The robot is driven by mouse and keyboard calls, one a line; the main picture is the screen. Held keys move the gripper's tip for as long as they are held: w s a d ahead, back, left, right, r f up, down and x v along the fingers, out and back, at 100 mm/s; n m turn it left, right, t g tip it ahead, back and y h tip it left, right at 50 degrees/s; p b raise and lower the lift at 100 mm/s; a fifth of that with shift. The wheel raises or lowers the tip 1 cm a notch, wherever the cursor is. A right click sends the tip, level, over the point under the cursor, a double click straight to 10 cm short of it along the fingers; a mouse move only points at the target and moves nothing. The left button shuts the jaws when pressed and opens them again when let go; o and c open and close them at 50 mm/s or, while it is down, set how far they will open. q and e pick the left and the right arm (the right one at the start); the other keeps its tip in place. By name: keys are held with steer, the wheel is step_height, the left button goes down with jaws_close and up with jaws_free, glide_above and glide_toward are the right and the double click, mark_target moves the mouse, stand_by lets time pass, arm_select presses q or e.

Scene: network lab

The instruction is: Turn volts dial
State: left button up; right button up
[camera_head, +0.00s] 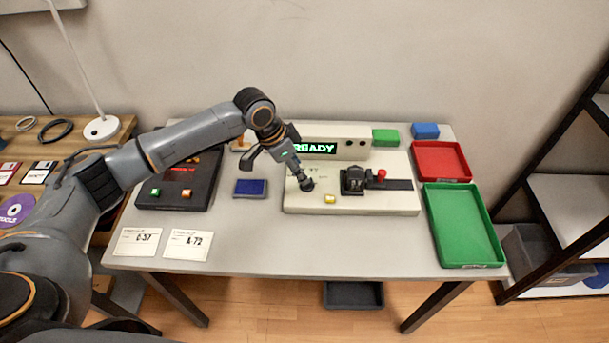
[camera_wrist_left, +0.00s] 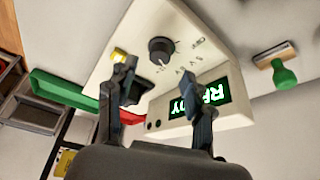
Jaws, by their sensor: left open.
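The beige device carries a round black dial (camera_wrist_left: 161,50) with a white pointer line and markings around it, seen in the wrist view. In the head view the dark dial (camera_head: 307,185) is at the device's left front, beside my gripper. My left gripper (camera_head: 277,163) is open and empty, over the device's left end. In the wrist view its two fingers (camera_wrist_left: 166,95) stand apart, with the dial beyond and between their tips. I see no clear contact. The device's green display (camera_head: 316,148) reads READY and is partly covered by my gripper. My right gripper is out of view.
A black lever block (camera_head: 353,180) and yellow button (camera_head: 330,199) are right of the dial. A dark console (camera_head: 181,193) and blue pad (camera_head: 250,187) stand left. Red (camera_head: 463,147) and green (camera_head: 430,218) trays line the right. The table's front middle is clear.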

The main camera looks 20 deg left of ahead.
arm_select(q)
steer(key=x, duration=0.5)
steer(key=shift+r, duration=0.1)
jaws_close()
steer(key=shift+s+r+p, duration=0.1)
steer(key=shift+p, duration=0.5)
steer(key=n+p, duration=0.3)
steer(key=p, duration=0.1)
steer(key=n+t+y+p, duration=0.1)
steer(key=n+p, duration=0.1)
steer(key=p, duration=0.2)
steer(key=shift+s+d+r+n+y+p, duration=0.1)
steer(key=shift+s+d+n+y+p, duration=0.05)
steer(key=shift+d+n+y+p, duration=0.2)
steer(key=shift+a+n+t+y+p, duration=0.1)
steer(key=shift+n+t+y+p, duration=0.3)
steer(key=shift+n+p, duration=0.85)
